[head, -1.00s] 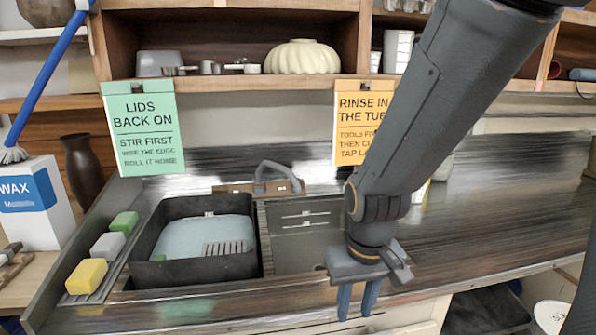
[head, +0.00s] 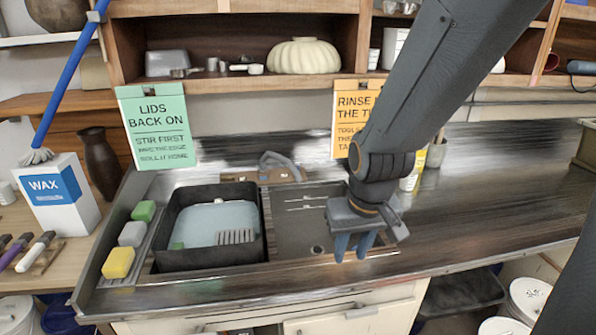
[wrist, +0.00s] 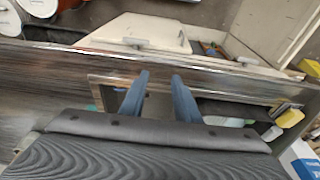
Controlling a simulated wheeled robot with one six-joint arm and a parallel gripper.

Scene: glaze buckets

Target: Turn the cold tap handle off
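A grey curved tap (head: 280,160) stands on a brownish base at the back edge of the sink, left of my arm in the head view. Its separate handles are too small to make out, so I cannot tell which is cold or how it is turned. The sink has a dark tub (head: 262,228) on its left and a bare grey basin (head: 300,232) on its right. My gripper (head: 352,252) points down over the right part of the sink, in front of the tap and apart from it. Its two blue fingers (wrist: 158,98) are spread with nothing between them.
A green sign (head: 155,127) and an orange sign (head: 350,105) hang from the shelf (head: 240,85) above the sink. Yellow, grey and green sponges (head: 118,263) line the left side. The counter (head: 490,190) to the right is mostly clear.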

